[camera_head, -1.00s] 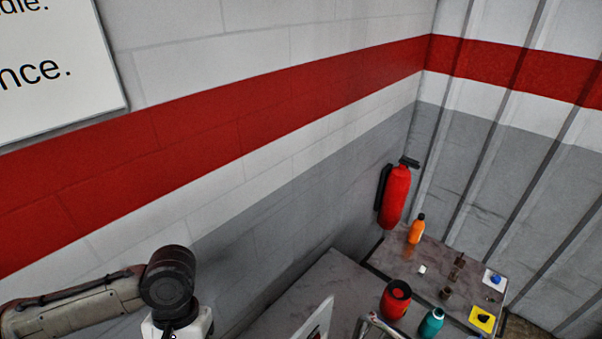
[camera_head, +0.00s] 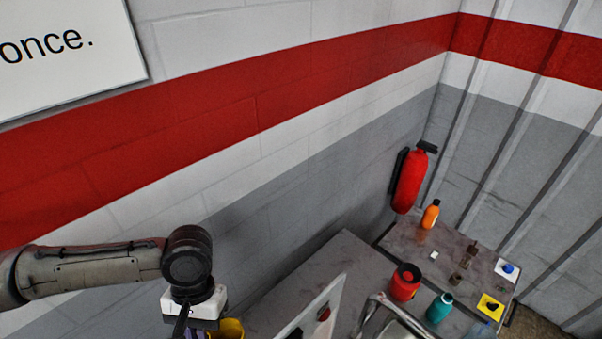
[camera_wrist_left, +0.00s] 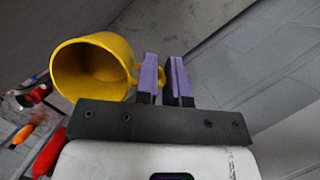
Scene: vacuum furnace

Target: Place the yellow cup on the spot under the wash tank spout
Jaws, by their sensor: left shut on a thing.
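The yellow cup (camera_wrist_left: 96,68) hangs at my left gripper (camera_wrist_left: 166,78) in the left wrist view, its open mouth facing the camera. The two purple finger pads are closed around its handle. In the head view only part of the cup (camera_head: 231,328) shows at the bottom edge, beside my left wrist. My left gripper's fingers are mostly cut off there. The wash tank spout and the spot under it cannot be made out for certain; a curved metal tube (camera_head: 368,308) shows at the bottom edge. My right gripper is not in view.
A grey bench runs along the wall. It carries a red container (camera_head: 404,284), a teal bottle (camera_head: 440,308), an orange bottle (camera_head: 430,215), a yellow pad (camera_head: 490,308) and a white pad (camera_head: 507,268). An upright white panel (camera_head: 312,318) stands nearer. A fire extinguisher (camera_head: 410,180) hangs on the wall.

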